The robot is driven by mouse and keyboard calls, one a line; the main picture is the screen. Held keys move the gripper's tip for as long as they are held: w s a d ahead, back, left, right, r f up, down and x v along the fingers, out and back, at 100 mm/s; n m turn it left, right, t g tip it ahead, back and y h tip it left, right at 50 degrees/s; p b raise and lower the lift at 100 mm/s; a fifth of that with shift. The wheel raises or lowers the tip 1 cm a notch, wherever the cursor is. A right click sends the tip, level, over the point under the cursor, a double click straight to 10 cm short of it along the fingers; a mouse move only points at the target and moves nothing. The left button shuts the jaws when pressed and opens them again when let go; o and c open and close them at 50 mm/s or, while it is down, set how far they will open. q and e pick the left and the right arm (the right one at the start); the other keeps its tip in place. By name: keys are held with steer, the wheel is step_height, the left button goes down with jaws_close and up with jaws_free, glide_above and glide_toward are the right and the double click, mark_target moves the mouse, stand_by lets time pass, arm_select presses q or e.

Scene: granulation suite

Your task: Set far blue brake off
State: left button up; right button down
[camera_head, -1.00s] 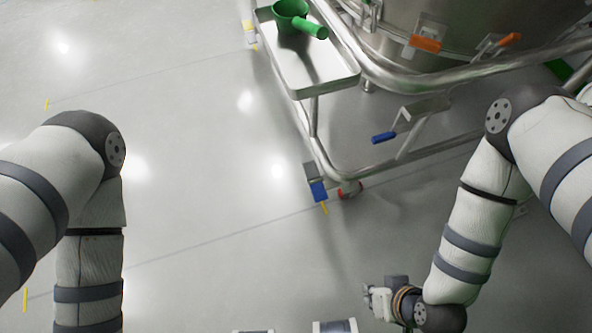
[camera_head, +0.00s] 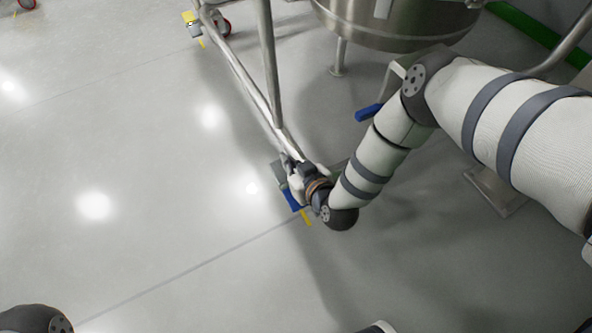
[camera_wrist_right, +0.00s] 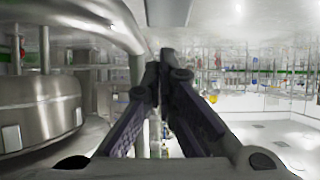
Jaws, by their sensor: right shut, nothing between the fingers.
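A blue brake pedal (camera_head: 291,198) sits low at a caster on the corner of the steel cart frame, just above the floor. My right gripper (camera_head: 287,164) is directly over that corner and hides most of the caster. It is shut and empty; I cannot tell whether it touches the pedal. In the right wrist view its dark fingers (camera_wrist_right: 163,72) meet in front of the frame, and no blue pedal can be made out. A second blue-ended lever (camera_head: 369,112) shows farther right, beside my right forearm. My left gripper is out of view.
The cart's steel rail (camera_head: 240,78) runs up-left to another caster with a yellow pedal (camera_head: 191,18). A steel vessel (camera_head: 385,22) stands at the top; it also shows in the right wrist view (camera_wrist_right: 38,105).

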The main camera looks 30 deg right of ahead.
mark_target(280, 160)
steer(key=f, duration=0.1)
steer(key=w+f+b, duration=0.1)
steer(key=f, duration=0.1)
steer(key=shift+f+b, duration=0.15)
steer(key=shift+b, duration=0.15)
steer(key=shift+w+f+b, duration=0.3)
steer(key=shift+f, duration=0.1)
steer(key=shift+w+g, duration=0.1)
steer(key=shift+g, duration=0.2)
steer(key=shift+w+g+p, duration=0.25)
steer(key=shift+g+p, duration=0.15)
steer(key=shift+g, duration=0.1)
